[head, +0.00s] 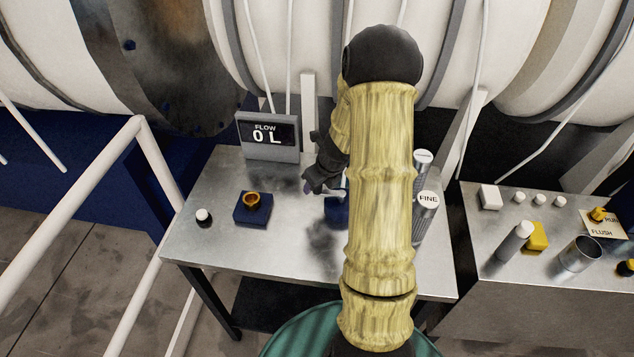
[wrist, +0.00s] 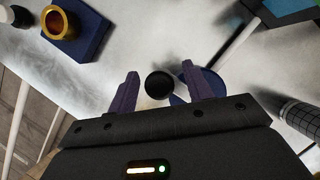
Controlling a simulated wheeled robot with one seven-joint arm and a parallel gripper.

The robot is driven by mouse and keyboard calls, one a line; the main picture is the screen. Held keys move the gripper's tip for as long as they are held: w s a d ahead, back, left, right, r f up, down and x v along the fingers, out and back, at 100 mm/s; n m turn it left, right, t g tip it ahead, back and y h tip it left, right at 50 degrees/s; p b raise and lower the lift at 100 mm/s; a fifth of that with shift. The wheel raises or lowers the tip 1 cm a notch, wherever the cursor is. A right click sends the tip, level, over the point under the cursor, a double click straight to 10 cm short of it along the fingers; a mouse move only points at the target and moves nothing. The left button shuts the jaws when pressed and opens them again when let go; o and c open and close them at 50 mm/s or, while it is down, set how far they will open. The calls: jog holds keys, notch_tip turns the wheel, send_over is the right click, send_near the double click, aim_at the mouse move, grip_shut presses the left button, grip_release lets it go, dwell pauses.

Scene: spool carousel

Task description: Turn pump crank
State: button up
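A black round knob (wrist: 159,85), which looks like the grip of the pump crank, sits between the fingers of my gripper (wrist: 160,69) in the wrist view. Bare space shows on both sides of the knob, so the fingers are open and do not pinch it. A blue round part (wrist: 180,99) lies partly behind the right finger. In the head view my gripper (head: 309,187) is low over the middle of the metal table, and my arm hides much of the crank. A blue base (head: 336,211) shows beside the arm. The flow display (head: 270,135) reads 0 L.
On the metal table (head: 200,250) stand a blue block with a gold ring (head: 251,202), a white-topped black knob (head: 204,217) and a cylinder labelled FINE (head: 427,215). A second bench (head: 490,250) on the right holds a steel cup (head: 580,254) and small parts.

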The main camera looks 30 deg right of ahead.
jog(key=p+v, duration=0.3)
jog(key=v, duration=1.4)
jog(key=shift+r, duration=0.2)
jog(key=s+a+n, duration=0.3)
jog(key=a+n, duration=0.3)
jog(key=n, duration=0.5)
jog(key=s+a+n+g, duration=0.1)
jog(key=s+a+n, duration=0.3)
jog(key=n, duration=0.7)
jog(key=s+a+n+g, duration=0.1)
jog(key=s+a+n, duration=0.2)
jog(key=a+n, duration=0.5)
jog(key=n, duration=0.3)
jog(key=shift+s+n+h, duration=0.4)
